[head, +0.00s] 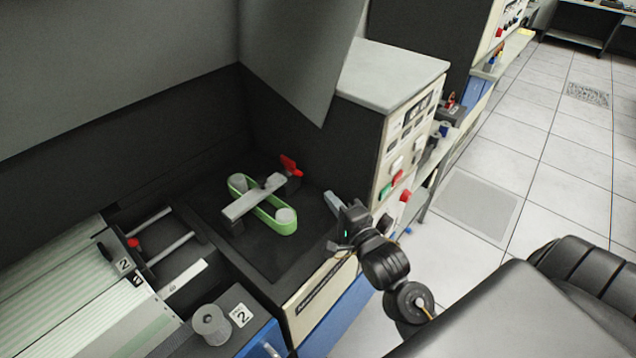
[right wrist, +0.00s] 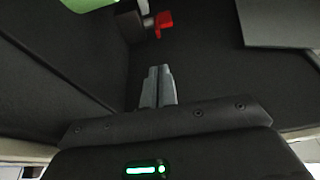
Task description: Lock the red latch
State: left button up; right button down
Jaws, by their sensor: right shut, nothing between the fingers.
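The red latch (head: 290,166) stands at the far end of a grey bar (head: 254,197) in the dark recess of the machine. In the right wrist view the red latch (right wrist: 163,20) shows near the top, ahead of the fingertips and apart from them. My right gripper (head: 332,202) reaches in over the right edge of the recess, to the right of and nearer than the latch. In the right wrist view the fingers of this gripper (right wrist: 158,72) are together with nothing between them. My left gripper is not in view.
A green belt (head: 282,229) runs around two grey pulleys under the bar. A control panel (head: 405,140) with buttons rises to the right of the recess. A slanted dark cover (head: 290,50) hangs above. A grey knob (head: 211,325) stands at the front left.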

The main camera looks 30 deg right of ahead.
jog(key=p, duration=0.3)
send_near(291, 168)
jog(key=w+d, duration=0.2)
jog(key=w+d+f, duration=0.1)
jog(key=shift+w+d, duration=0.35)
jog(key=shift+w, duration=0.85)
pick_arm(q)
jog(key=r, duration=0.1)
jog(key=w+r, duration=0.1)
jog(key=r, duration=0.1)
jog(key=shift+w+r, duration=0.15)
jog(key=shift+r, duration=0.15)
pick_arm(e)
jog(key=shift+f, duration=0.1)
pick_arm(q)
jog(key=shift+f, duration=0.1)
pick_arm(e)
jog(key=shift+w, duration=0.1)
